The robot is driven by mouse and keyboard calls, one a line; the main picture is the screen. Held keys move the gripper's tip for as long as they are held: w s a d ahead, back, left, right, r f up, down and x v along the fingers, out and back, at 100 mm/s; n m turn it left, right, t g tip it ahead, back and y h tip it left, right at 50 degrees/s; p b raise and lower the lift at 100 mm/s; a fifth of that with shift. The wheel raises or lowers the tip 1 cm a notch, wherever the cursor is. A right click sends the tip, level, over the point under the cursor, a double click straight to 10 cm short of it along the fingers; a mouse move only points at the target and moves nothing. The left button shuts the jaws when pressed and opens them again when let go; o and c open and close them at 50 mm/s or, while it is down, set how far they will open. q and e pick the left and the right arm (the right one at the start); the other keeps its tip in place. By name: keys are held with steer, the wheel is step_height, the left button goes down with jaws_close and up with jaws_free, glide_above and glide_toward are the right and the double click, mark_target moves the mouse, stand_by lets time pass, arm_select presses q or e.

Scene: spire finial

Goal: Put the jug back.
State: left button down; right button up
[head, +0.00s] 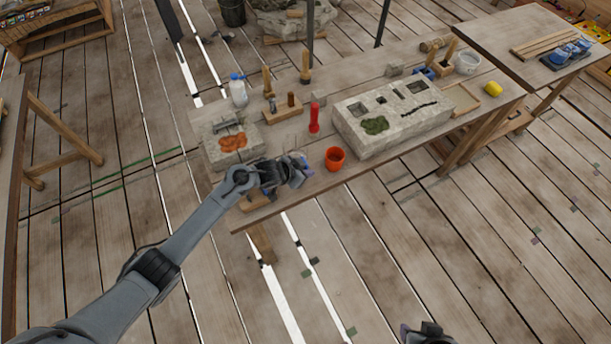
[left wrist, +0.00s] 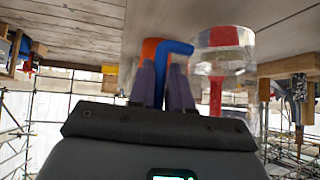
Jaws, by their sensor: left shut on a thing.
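My left gripper (head: 298,168) is at the front edge of the workbench, left of an orange cup. In the left wrist view its dark fingers (left wrist: 164,88) are shut on the blue handle (left wrist: 172,48) of a clear jug. The jug's see-through body (left wrist: 240,68) is right of the fingers there, with red showing through it. In the head view the jug is barely visible, only faint outlines beside the gripper. I cannot tell whether it touches the bench. A dark part of my right gripper (head: 430,332) shows at the bottom edge; its jaws are unclear.
The orange cup (head: 335,159) and a red upright object (head: 314,118) stand close by on the workbench (head: 345,80). A stone block (head: 390,130) lies right, a smaller slab with orange material (head: 222,150) left. A white bottle (head: 238,92) and wooden-handled tools stand behind.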

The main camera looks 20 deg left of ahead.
arm_select(q)
step_height(320, 180, down, 3)
steer(key=shift+f, duration=0.15)
stand_by(0.3)
steer(key=c, duration=1.1)
jaws_free()
steer(key=shift+f, duration=0.15)
steer(key=shift+o, duration=0.2)
